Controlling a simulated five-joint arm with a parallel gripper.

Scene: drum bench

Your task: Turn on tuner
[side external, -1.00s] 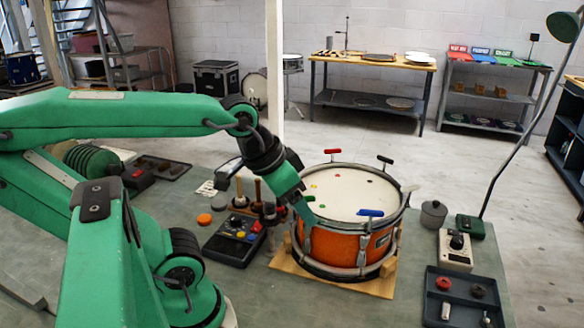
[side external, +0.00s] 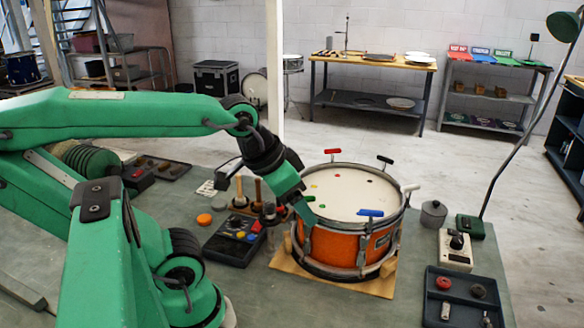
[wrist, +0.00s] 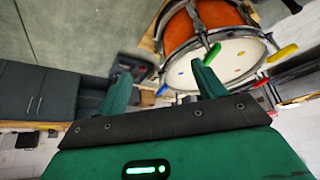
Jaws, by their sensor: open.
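No part is clearly labelled as the tuner. A cream box with a black knob (side external: 456,250) stands right of the drum. The orange snare drum (side external: 345,235) sits upright on a wooden base, with coloured T-shaped keys around its rim. My gripper (side external: 288,212) is open by the drum's left rim, above and right of the button box. In the wrist view its green fingers (wrist: 162,85) are apart with nothing between them.
A lamp (side external: 540,110) arches over the right side.

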